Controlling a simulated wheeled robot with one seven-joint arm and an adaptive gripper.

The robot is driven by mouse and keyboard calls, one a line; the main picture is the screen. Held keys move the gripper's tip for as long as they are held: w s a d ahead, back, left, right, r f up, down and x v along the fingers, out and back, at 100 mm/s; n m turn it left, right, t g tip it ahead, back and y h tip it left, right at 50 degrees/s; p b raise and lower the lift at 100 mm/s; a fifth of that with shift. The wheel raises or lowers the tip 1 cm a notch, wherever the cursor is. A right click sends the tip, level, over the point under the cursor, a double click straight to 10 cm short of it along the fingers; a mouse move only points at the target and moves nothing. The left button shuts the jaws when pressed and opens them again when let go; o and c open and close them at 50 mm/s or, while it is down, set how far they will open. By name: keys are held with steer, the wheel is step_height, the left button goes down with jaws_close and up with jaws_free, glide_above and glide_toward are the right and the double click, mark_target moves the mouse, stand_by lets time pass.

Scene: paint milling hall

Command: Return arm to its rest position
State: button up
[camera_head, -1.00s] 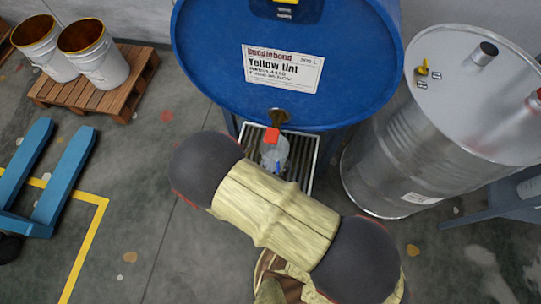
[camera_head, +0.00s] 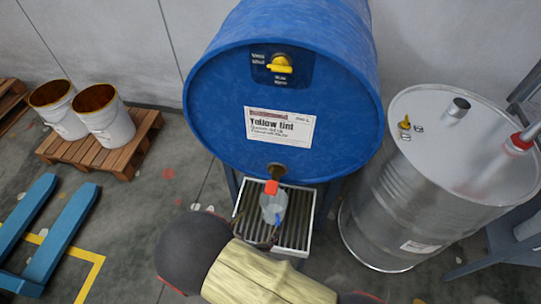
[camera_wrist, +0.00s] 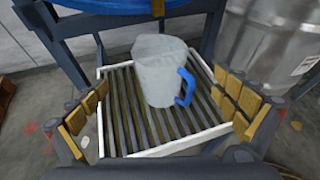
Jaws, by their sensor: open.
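My gripper (camera_wrist: 162,95) is open, with its padded fingers wide apart at the left and right of the wrist view. Between and beyond them a pale grey jug (camera_wrist: 158,76) with a blue handle (camera_wrist: 185,87) stands upright on a slatted drip tray (camera_wrist: 122,135). The fingers look clear of the jug. In the head view the jug (camera_head: 273,207) is under the red-handled tap (camera_head: 271,187) of a blue drum (camera_head: 225,100) labelled Yellow tint. My arm covers the lower middle there and hides most of my gripper.
A steel drum (camera_head: 385,205) stands close on the right, with a stand (camera_head: 515,245) beside it. Two white buckets (camera_head: 108,120) sit on a wooden pallet (camera_head: 135,155) at the left, behind a blue pallet-jack fork (camera_head: 60,235). Some floor is clear left of the tray.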

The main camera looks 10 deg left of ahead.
steer(key=s+d+m+g+h, duration=0.2)
steer(key=s+d+m+h, duration=0.15)
steer(key=d, duration=0.45)
steer(key=s+d+r+m+g+h, duration=0.2)
steer(key=s+d+r+m+g, duration=0.2)
steer(key=d+r+m+g, duration=0.5)
steer(key=d+r+m+t+y, duration=0.1)
steer(key=d+r+m, duration=0.4)
steer(key=r, duration=0.6)
steer(key=d+r+m+t+y+p, duration=0.1)
steer(key=d+r+m+y, duration=0.3)
steer(key=r+m, duration=0.5)
steer(key=d+r+m+t+y+p, duration=0.1)
steer(key=d+r+m+y, duration=0.2)
steer(key=d+r+m, duration=0.4)
step_height(320, 180, up, 6)
steer(key=shift+w+d+r+t, duration=0.1)
steer(key=shift+w+d+t, duration=0.1)
steer(key=shift+d+t, duration=0.15)
